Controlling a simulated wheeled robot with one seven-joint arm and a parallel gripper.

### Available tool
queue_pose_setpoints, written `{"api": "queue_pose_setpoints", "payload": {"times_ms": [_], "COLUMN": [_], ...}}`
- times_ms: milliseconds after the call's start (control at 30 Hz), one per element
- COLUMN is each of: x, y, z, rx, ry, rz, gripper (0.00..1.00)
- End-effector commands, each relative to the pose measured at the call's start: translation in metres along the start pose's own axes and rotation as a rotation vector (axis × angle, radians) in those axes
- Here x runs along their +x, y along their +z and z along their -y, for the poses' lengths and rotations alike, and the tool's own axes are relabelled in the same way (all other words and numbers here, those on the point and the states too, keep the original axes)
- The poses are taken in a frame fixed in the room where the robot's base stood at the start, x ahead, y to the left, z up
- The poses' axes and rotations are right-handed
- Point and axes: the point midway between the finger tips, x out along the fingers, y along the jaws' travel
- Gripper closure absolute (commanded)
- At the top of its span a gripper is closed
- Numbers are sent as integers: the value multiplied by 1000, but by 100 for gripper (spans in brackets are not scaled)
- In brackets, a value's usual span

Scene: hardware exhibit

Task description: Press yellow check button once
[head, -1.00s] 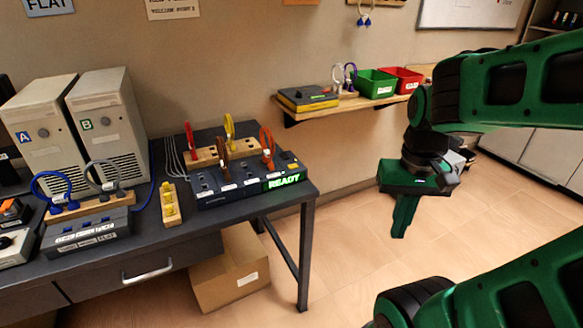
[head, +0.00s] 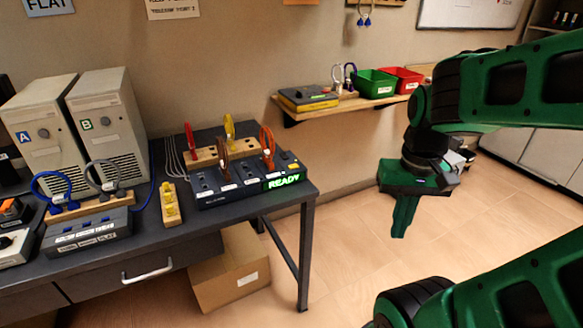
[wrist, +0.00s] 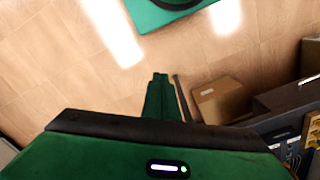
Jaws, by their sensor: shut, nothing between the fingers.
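The yellow button (head: 293,166) is a small yellow patch at the right end of the dark switch panel (head: 235,192), above a green lit READY sign (head: 283,180). The panel sits near the right end of the dark table. My gripper (head: 400,235) hangs in the air to the right of the table, over the floor and well apart from the panel. Its fingers point down and are shut with nothing held. In the wrist view the closed fingers (wrist: 159,78) point out over bare floor. The yellow button cannot be made out in the wrist view.
Brown, orange, red and yellow cable loops stand at the panel. A wooden block with yellow parts (head: 170,203) lies left of it. A cardboard box (head: 228,275) is under the table. A wall shelf (head: 345,107) holds green and red bins. The floor around my gripper is clear.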

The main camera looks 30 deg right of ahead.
Motion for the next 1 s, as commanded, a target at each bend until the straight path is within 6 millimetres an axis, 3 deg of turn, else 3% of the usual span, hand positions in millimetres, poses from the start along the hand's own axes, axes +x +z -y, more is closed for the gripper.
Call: {"api": "queue_pose_setpoints", "payload": {"times_ms": [67, 133, 267, 567, 1000], "x": [-5, -6, -9, -17, -21], "y": [8, 2, -29, -140, -286], "z": [-5, -4, 8, 64, 178], "rx": [-9, -35, -148, -584, -1188], "ry": [-7, -7, -2, 3, 4], "rz": [-15, -29, -81, -285, -641], "gripper": [100, 100, 100, 100, 100]}}
